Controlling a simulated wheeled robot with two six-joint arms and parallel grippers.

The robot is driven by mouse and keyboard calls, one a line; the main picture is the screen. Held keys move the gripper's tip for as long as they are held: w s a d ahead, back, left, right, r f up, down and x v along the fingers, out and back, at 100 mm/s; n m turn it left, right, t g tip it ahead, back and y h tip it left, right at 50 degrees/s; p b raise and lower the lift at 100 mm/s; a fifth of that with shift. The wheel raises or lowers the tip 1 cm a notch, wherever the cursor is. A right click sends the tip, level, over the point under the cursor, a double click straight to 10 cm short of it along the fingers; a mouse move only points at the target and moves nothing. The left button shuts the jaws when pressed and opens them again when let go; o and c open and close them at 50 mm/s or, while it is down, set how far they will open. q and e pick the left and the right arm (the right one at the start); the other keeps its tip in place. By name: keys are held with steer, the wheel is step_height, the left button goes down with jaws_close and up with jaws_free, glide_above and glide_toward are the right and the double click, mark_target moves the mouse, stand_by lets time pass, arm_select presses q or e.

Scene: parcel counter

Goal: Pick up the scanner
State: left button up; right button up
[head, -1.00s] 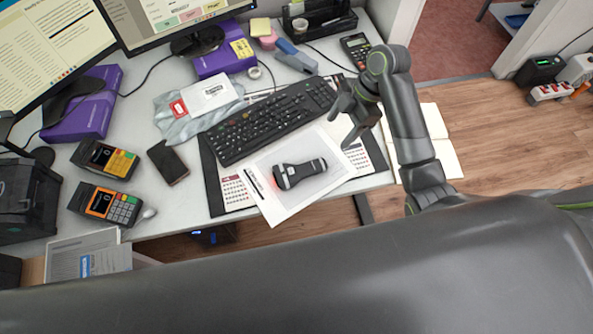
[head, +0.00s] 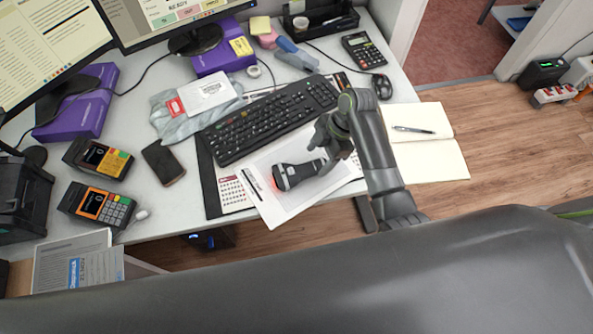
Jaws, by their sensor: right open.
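The scanner (head: 293,174) is black with grey bands and lies on a white sheet of paper on the desk, a red glow at its left end. My right gripper (head: 321,160) is open at the right end of the scanner, over its handle. The gripper partly hides that end, and I cannot tell whether the fingers touch it. My left gripper is not in view.
A black keyboard (head: 270,119) lies just behind the scanner. Two card terminals (head: 100,158) (head: 97,205) and a dark phone (head: 164,162) are to the left. An open notebook (head: 428,158) with a pen lies right of my arm. The desk's front edge is close.

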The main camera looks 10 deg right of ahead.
mark_target(312, 166)
steer(key=x, duration=0.4)
steer(key=shift+s+a+f, duration=0.1)
steer(key=shift+a, duration=0.1)
steer(key=shift+c, duration=0.2)
